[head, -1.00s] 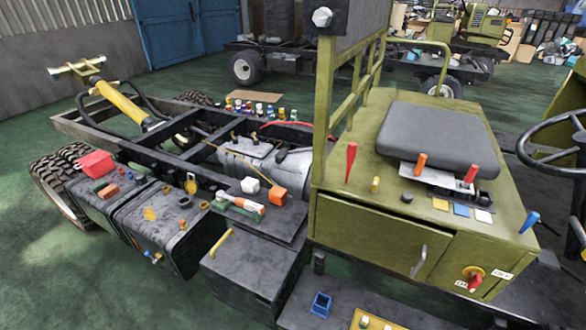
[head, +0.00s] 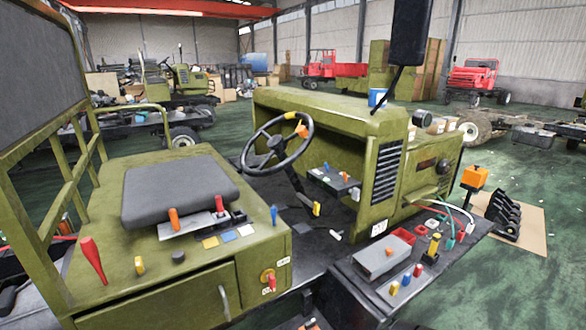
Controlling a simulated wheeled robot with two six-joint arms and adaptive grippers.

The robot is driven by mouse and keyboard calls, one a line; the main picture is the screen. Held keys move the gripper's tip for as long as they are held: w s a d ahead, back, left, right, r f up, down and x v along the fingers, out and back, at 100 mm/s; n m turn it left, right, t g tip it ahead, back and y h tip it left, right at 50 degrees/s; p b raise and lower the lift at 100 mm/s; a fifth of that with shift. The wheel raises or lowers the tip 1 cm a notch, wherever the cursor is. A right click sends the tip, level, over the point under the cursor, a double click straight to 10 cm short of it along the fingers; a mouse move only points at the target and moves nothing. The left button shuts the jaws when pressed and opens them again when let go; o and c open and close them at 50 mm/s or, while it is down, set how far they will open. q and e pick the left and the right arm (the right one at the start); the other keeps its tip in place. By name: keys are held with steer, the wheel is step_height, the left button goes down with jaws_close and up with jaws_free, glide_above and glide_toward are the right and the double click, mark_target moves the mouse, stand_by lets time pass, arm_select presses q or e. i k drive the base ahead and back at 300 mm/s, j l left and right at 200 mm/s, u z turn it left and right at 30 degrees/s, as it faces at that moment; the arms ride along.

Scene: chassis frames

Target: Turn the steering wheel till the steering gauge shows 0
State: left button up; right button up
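The black steering wheel (head: 278,143) stands tilted on its column in front of the seat, in the middle of the head view. Its rim carries an orange piece (head: 302,131) and a yellow piece near the top. No hand or gripper touches it. I cannot make out a steering gauge or its reading; a small panel (head: 333,180) behind the wheel has markings too small to read. Neither of my grippers is in view.
A grey seat (head: 180,190) on a green box with coloured levers stands left of the wheel. The green hood (head: 330,110) is behind it. A grey box (head: 381,258) and several small coloured parts lie at the front right.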

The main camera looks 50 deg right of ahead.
mark_target(277, 144)
steer(key=z, duration=1.35)
steer(key=l+z, duration=0.4)
steer(key=i+l+z, duration=0.15)
steer(key=l+z, duration=0.25)
steer(key=j, duration=0.1)
